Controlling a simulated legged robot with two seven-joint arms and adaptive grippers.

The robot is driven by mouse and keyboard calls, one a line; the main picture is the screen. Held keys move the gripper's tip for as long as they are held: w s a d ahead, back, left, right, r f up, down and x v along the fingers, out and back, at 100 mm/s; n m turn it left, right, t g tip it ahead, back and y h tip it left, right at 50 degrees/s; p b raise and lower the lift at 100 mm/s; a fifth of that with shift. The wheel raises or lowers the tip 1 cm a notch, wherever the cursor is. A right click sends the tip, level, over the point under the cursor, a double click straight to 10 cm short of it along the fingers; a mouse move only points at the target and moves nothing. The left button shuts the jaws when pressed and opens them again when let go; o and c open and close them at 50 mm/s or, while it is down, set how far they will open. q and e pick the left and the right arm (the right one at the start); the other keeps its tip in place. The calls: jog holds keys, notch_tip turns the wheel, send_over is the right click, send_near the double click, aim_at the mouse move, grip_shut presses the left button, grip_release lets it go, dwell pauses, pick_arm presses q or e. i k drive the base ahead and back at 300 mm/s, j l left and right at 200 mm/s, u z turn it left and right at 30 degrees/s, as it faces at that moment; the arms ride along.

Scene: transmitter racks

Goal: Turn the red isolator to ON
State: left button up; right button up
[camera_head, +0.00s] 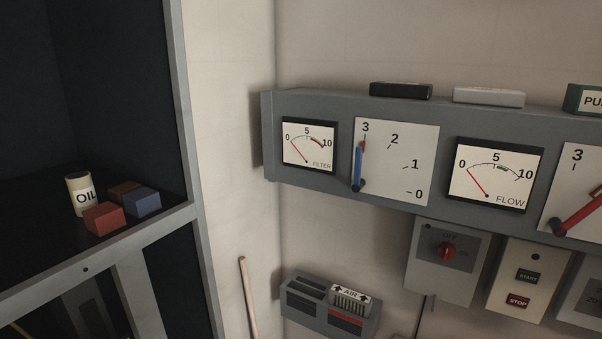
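The red isolator knob (446,251) sits on a grey wall box (441,285) at the lower right of the head view, below the gauge panel. OFF is lettered above the knob and fainter ON lettering is to its right. The knob seems to stand upright, towards OFF, but it is small in the picture. Neither of my grippers shows in this view, so nothing is seen touching the knob.
A grey panel (340,184) above carries FILTER (308,145) and FLOW (497,175) gauges and a blue lever (358,168). A START/STOP box (528,281) is right of the isolator. A shelf (100,252) at left holds an OIL can (80,194) and blocks.

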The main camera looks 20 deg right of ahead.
aim_at(446, 250)
jog(key=z, duration=1.65)
